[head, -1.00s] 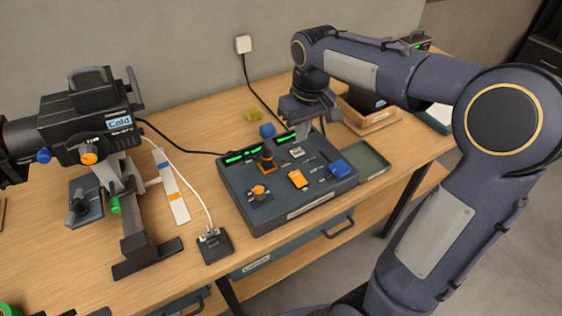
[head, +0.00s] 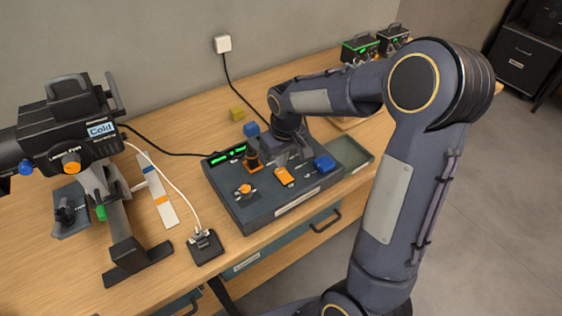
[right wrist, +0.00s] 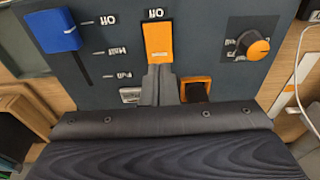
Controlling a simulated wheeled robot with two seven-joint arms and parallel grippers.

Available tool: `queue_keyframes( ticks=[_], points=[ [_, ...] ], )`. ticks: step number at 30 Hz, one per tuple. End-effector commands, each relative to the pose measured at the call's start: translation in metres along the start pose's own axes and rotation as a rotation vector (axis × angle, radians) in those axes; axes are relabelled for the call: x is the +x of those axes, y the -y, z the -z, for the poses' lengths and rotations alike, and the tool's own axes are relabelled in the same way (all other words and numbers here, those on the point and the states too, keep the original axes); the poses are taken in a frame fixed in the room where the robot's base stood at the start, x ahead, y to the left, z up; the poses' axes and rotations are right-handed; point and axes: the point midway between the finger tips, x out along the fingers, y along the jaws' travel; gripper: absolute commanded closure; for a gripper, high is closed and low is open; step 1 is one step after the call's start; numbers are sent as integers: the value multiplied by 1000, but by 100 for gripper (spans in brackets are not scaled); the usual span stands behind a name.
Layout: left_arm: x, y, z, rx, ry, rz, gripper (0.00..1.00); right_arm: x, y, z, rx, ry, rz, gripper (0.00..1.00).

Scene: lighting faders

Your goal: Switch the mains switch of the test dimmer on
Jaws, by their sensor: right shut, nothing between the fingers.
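The test dimmer (head: 250,213) is a dark grey box on the wooden table. An orange switch (head: 285,175), which I take for the mains switch, sits on its top; in the right wrist view it shows (right wrist: 158,42) with "Off" printed above it. My right gripper (right wrist: 162,75) is shut and empty, its fingertips at the switch's lower edge; I cannot tell whether they touch. In the head view my right wrist is over the dimmer's rear part and hides some of it. My left gripper is out of view.
A blue fader (right wrist: 52,30) with Off, Half and Full marks, an orange knob (right wrist: 252,45) and an orange-and-black control (right wrist: 195,90) flank the switch. A green-grey tray (head: 350,156) lies right of the dimmer. A lamp (head: 75,130) stands at left.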

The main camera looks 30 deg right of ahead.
Motion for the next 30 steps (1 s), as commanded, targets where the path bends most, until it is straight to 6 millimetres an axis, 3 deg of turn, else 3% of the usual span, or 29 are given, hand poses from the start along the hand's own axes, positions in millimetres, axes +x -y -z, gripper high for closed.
queue_keyframes(
  ticks=[8,18,21,30],
  points=[
    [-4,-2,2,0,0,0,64,24,0,0,0,1,0,100],
    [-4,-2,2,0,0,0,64,26,0,0,0,-1,0,100],
    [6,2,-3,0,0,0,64,36,0,1,0,0,0,100],
    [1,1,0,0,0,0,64,31,0,0,0,3,0,100]
  ],
)
